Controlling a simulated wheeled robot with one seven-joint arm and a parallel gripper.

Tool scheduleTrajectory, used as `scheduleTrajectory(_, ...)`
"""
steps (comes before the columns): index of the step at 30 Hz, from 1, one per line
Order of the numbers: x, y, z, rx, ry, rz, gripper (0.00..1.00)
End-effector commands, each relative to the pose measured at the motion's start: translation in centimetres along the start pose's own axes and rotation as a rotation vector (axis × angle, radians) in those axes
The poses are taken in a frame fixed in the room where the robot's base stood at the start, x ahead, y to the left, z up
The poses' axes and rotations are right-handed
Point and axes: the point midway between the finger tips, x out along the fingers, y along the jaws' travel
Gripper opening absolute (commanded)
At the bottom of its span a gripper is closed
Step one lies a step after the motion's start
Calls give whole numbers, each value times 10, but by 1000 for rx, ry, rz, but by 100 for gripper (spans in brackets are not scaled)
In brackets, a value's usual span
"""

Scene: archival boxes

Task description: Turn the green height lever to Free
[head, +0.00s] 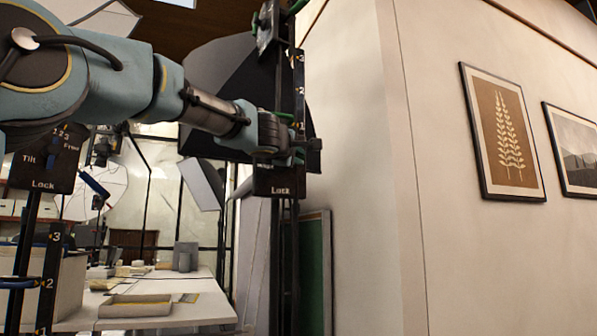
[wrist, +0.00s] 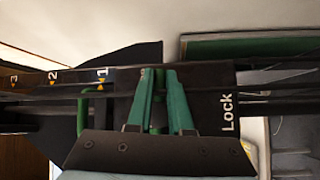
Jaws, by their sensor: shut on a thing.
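The dark lever plate (head: 278,184) with the word Lock is on the upright stand in front of the wall corner. It also shows in the wrist view (wrist: 212,110), with Lock at its right; lettering at its left end is mostly hidden by a finger. My gripper (head: 292,152) is at this plate, just above the Lock word in the head view. In the wrist view my gripper (wrist: 158,78) has its two green-tipped fingers closed around the narrow green height lever (wrist: 157,118). The lever's pivot and exact angle are largely hidden.
A numbered scale (head: 299,85) runs up the stand above the plate. A dark softbox (head: 215,75) is behind my arm. Another stand at left has a Tilt plate (head: 45,160) and a blue lever (head: 94,184). A white table (head: 190,312) stands below; a wall (head: 430,230) is close at right.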

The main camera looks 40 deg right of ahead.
Motion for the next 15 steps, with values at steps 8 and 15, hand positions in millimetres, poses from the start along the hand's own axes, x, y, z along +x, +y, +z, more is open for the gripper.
scheduleTrajectory(8, 0, 0, 0, -72, 19, 57, 0)
scheduleTrajectory(15, 1, 3, -1, -80, 20, 61, 0)
